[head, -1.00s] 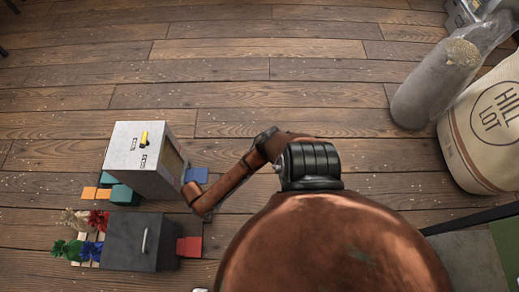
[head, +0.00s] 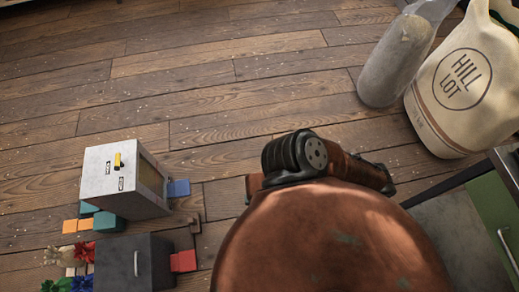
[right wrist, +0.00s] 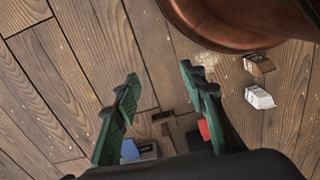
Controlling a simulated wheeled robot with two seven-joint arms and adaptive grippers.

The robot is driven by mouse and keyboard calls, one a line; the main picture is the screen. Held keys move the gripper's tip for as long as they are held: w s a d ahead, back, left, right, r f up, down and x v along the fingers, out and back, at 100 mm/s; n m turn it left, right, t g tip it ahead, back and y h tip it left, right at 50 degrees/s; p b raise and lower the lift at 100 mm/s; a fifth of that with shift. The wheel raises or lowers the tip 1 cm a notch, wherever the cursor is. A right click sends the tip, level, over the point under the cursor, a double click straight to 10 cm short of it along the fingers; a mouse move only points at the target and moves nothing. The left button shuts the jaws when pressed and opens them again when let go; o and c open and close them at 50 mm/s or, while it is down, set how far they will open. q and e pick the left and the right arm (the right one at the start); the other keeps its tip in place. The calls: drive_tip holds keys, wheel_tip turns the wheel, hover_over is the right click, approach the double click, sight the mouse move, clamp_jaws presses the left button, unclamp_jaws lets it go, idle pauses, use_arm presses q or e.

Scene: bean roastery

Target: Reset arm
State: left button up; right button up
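My right gripper (right wrist: 160,85) shows in the right wrist view as two green fingers spread apart. Nothing is between them but floor, with a small brown bracket-like piece (right wrist: 163,118) seen below. In the head view a copper-coloured arm with a black ribbed joint (head: 295,155) shows above a large copper dome (head: 330,240). Its link runs to the right, and no fingers show on it. A rounded copper body (right wrist: 240,20) also fills the top right of the right wrist view. My left gripper is not in view.
A white cabinet (head: 105,182) and a dark grey cabinet (head: 125,262) stand at left, near blue (head: 179,188) and red (head: 183,261) blocks. A HILL LOT sack (head: 450,110) and grey cylinder (head: 390,65) stand upper right. A green-fronted unit (head: 495,215) is at right. The middle floor is clear.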

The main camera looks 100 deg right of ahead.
idle(0.4)
